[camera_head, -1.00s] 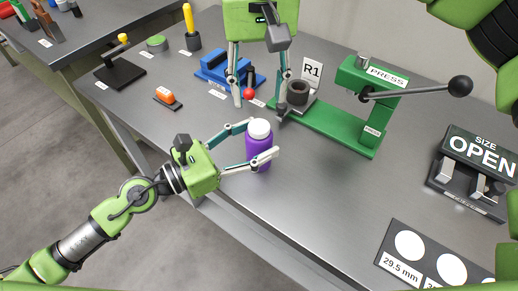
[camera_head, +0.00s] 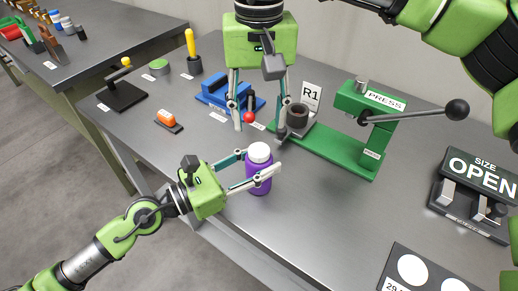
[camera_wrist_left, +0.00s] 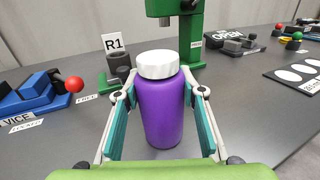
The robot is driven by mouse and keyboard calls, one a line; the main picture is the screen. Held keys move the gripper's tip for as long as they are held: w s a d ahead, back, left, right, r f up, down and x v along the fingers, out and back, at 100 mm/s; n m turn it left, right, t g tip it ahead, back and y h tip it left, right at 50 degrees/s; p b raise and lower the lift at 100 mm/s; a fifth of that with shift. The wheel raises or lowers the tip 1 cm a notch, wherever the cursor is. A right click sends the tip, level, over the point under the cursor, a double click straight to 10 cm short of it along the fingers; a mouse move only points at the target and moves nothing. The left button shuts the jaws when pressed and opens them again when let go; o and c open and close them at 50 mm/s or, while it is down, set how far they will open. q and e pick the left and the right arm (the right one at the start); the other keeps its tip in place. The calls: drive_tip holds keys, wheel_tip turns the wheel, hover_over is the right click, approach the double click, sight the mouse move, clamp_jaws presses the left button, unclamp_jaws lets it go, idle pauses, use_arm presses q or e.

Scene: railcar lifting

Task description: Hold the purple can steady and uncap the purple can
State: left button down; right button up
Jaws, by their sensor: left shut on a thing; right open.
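The purple can (camera_head: 259,184) stands upright near the front edge of the table, with its white cap (camera_head: 259,152) on top. In the left wrist view the can (camera_wrist_left: 161,110) fills the middle, with the white cap (camera_wrist_left: 158,64) on it. My left gripper (camera_head: 261,170) is shut on the can's upper body, one finger on each side; its fingers (camera_wrist_left: 161,120) also flank the can in the left wrist view. My right gripper (camera_head: 260,125) is open and empty, fingers pointing down, above and behind the can.
A green press (camera_head: 335,145) with a long lever stands behind and right of the can. A blue vice (camera_head: 222,92) and R1 sign (camera_head: 311,96) stand behind. The size sign stand (camera_head: 477,180) is at the right. An orange item (camera_head: 169,119) lies left. Tabletop between can and size sign is clear.

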sight(259, 150)
drive_tip(key=m, duration=3.9)
drive_tip(key=shift+m, duration=0.4)
drive_tip(key=m, duration=0.4)
drive_tip(key=shift+m, duration=0.3)
drive_tip(key=shift+f, duration=4)
